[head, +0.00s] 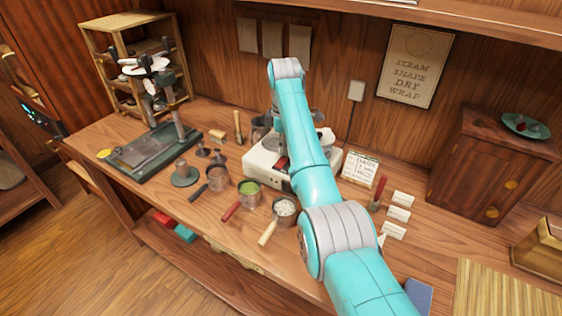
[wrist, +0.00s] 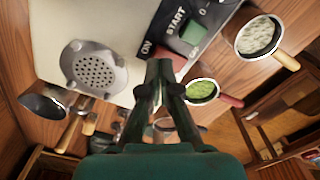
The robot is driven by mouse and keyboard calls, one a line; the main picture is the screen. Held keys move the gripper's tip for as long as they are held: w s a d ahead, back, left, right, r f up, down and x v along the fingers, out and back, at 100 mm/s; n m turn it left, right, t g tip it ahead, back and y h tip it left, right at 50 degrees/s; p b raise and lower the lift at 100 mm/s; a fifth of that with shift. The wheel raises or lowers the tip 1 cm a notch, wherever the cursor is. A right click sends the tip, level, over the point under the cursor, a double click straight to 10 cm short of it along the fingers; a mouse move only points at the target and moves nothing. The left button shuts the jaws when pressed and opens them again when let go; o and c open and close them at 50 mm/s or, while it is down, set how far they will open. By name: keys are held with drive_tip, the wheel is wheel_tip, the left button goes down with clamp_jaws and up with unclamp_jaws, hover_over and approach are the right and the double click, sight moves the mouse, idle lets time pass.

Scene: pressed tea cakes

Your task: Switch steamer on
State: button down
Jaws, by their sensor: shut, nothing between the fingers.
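The steamer (head: 262,163) is a white box on the bench, partly hidden behind my arm in the head view. In the wrist view its pale top (wrist: 115,25) carries a round perforated metal piece (wrist: 95,72). Its dark control panel (wrist: 225,20) reads "ON", "START" and "0". The panel has a green button (wrist: 193,33) and a red switch part (wrist: 170,57). My gripper (wrist: 160,66) is shut and empty, its tips overlapping the panel's edge just beside the red part. I cannot tell whether they touch it. The gripper itself is mostly hidden in the head view.
Scoops of white (head: 284,207), green (head: 249,187) and dark (head: 217,177) contents lie in front of the steamer. A green press stand (head: 150,150) is at left. A small sign (head: 360,168) and white labels (head: 398,214) are at right. A poster (head: 414,65) hangs behind.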

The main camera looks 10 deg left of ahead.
sight(284, 159)
drive_tip(key=shift+f, duration=1.2)
idle(1.1)
drive_tip(key=shift+r, duration=3.5)
